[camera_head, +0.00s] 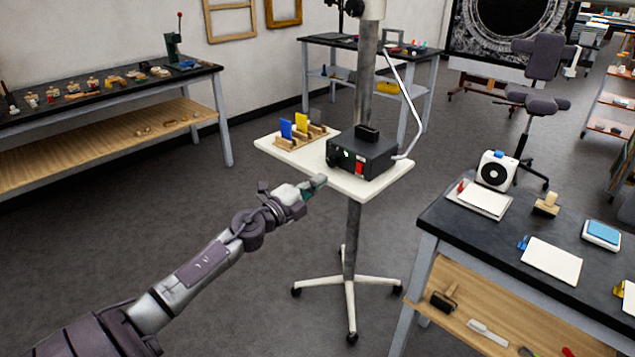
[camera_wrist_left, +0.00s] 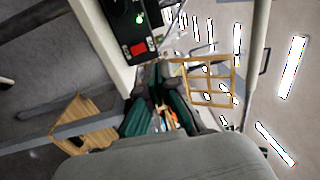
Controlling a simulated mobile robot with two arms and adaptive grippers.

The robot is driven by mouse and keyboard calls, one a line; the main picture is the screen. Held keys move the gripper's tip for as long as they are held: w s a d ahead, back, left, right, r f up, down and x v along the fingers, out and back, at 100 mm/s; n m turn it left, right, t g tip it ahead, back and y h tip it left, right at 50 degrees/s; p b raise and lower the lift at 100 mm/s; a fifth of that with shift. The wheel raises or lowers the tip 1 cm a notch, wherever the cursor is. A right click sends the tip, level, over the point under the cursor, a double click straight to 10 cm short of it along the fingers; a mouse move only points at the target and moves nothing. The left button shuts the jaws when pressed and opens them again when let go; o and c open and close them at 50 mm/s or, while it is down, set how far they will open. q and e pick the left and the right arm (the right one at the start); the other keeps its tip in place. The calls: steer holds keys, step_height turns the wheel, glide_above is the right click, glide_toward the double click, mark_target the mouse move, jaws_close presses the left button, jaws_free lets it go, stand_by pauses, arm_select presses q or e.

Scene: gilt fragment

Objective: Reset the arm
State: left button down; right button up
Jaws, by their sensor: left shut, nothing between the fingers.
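My left arm reaches in from the lower left in the head view. Its gripper (camera_head: 316,183) is at the front left edge of a white stand's shelf (camera_head: 375,190). In the left wrist view the dark green fingers (camera_wrist_left: 158,80) are together and hold nothing. On the shelf is a black box (camera_head: 362,153) with a red switch; the wrist view shows the same box (camera_wrist_left: 127,30) with a lit green light, close beyond the fingers. I cannot tell whether the fingers touch the shelf. My right gripper is in neither view.
A wooden rack (camera_head: 297,140) with a blue and a yellow card shares the shelf. The shelf stands on a pole with a wheeled base (camera_head: 348,282). A dark workbench (camera_head: 480,232) stands at the right, another bench (camera_head: 110,95) at the back left.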

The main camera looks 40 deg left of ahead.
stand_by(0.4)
arm_select(q)
steer(key=s+a+f+n+g+y, duration=0.1)
steer(key=s+f+n+g+y, duration=0.15)
steer(key=f, duration=0.85)
steer(key=s+a+f+n+g+y, duration=0.15)
steer(key=f+n, duration=0.25)
steer(key=f, duration=0.7)
steer(key=s+d+f+n+g, duration=0.25)
steer(key=s+f, duration=0.45)
steer(key=f, duration=0.4)
steer(key=s+d+f+n+g, duration=0.25)
steer(key=s+f, duration=0.35)
steer(key=f, duration=0.5)
steer(key=s+d+f+n+g, duration=0.1)
steer(key=s+d+f+g, duration=0.2)
steer(key=s+d+f, duration=0.3)
steer(key=s+d+f+n+g+h, duration=0.1)
steer(key=s+d+f, duration=0.5)
steer(key=s, duration=1.1)
steer(key=s+d+f+n+g+h, duration=0.1)
steer(key=s+d+f+n+g, duration=0.2)
steer(key=s, duration=0.9)
steer(key=d+f+g, duration=0.2)
steer(key=d+f, duration=0.2)
steer(key=shift+f, duration=0.2)
